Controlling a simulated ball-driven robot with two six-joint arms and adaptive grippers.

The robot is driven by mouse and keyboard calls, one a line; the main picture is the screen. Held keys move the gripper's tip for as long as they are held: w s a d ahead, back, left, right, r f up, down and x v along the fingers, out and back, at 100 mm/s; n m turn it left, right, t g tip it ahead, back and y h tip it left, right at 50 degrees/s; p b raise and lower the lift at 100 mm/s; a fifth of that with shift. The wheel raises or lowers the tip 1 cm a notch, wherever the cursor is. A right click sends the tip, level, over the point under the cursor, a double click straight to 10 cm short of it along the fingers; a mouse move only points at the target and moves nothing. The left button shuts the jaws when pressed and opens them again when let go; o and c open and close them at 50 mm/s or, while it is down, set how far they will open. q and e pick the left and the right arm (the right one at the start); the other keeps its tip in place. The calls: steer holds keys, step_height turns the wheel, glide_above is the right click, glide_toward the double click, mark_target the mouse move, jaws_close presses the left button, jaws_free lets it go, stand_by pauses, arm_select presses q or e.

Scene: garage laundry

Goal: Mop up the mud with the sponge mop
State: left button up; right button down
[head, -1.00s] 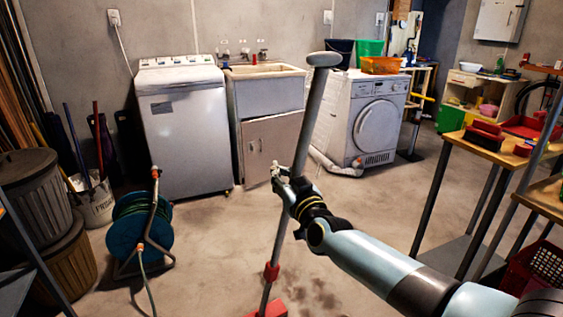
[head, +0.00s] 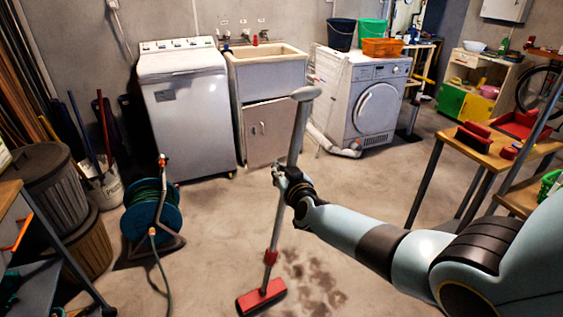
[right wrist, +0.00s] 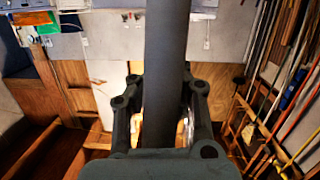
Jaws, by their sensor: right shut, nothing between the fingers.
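The sponge mop stands tilted, its long grey handle (head: 299,125) leaning right at the top. Its red head (head: 262,297) rests on the floor. The mud (head: 313,284) is a group of brown smears on the concrete, just right of the mop head. My right gripper (head: 280,176) is shut at the middle of the handle. In the right wrist view the handle (right wrist: 165,60) runs up from between the finger linkages; the fingertips are hidden, and I cannot make out a grip on it. My left gripper is not in view.
A hose reel (head: 152,222) with a trailing hose stands left of the mop. A wooden workbench (head: 490,150) is at the right. A washing machine (head: 185,105), sink (head: 265,68) and dryer (head: 365,105) line the back.

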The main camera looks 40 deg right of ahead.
arm_select(q)
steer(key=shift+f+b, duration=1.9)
steer(key=shift+b, duration=0.45)
arm_select(e)
steer(key=shift+f, duration=2.5)
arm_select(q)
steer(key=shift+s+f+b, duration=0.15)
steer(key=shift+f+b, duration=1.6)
arm_select(e)
steer(key=shift+f, duration=1.95)
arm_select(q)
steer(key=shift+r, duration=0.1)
arm_select(e)
steer(key=shift+r, duration=0.1)
steer(key=shift+s+a+r+p, duration=0.15)
steer(key=shift+s+r+p, duration=0.05)
steer(key=shift+s+p, duration=0.45)
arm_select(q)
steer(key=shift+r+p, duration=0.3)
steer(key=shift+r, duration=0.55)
arm_select(e)
steer(key=shift+s+a, duration=0.1)
steer(key=shift+s, duration=0.2)
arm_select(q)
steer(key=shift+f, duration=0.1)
